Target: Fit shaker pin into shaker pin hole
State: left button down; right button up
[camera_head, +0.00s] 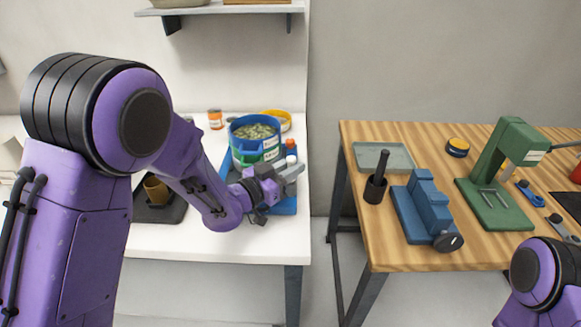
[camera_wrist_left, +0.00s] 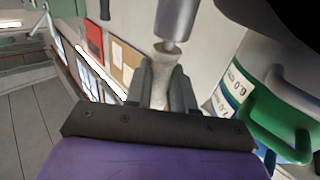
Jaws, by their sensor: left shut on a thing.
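My left gripper (camera_head: 282,182) is at the right front of a bucket stack on the white table. In the left wrist view its two fingers (camera_wrist_left: 161,84) are shut on a pale grey pin-like piece (camera_wrist_left: 161,68), which I take to be the shaker pin. A grey metal cylinder (camera_wrist_left: 175,18) is just beyond the piece's far end; I cannot tell whether they touch. The bucket stack (camera_head: 245,150) has blue and green bands and holds green bits; its green part (camera_wrist_left: 272,125) is close on the right in the wrist view. I cannot make out the pin hole. My right gripper is out of view.
The stack stands on a blue base (camera_head: 285,206). A white and orange bottle (camera_head: 291,154) is close behind the gripper. A dark tray (camera_head: 160,210) is to the left. The wooden bench (camera_head: 370,245) on the right holds a blue vise (camera_head: 428,208) and green press (camera_head: 500,165).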

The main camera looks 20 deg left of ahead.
pick_arm(q)
jog(key=shift+f+b, duration=0.45)
jog(key=shift+f, duration=0.1)
jog(key=c, duration=0.9)
grip_release()
jog(key=shift+s+a, duration=0.25)
jog(key=shift+s, duration=0.1)
jog(key=b+v, duration=0.3)
jog(key=v, duration=0.6)
jog(key=shift+s+a, duration=0.1)
jog(key=shift+s, duration=0.2)
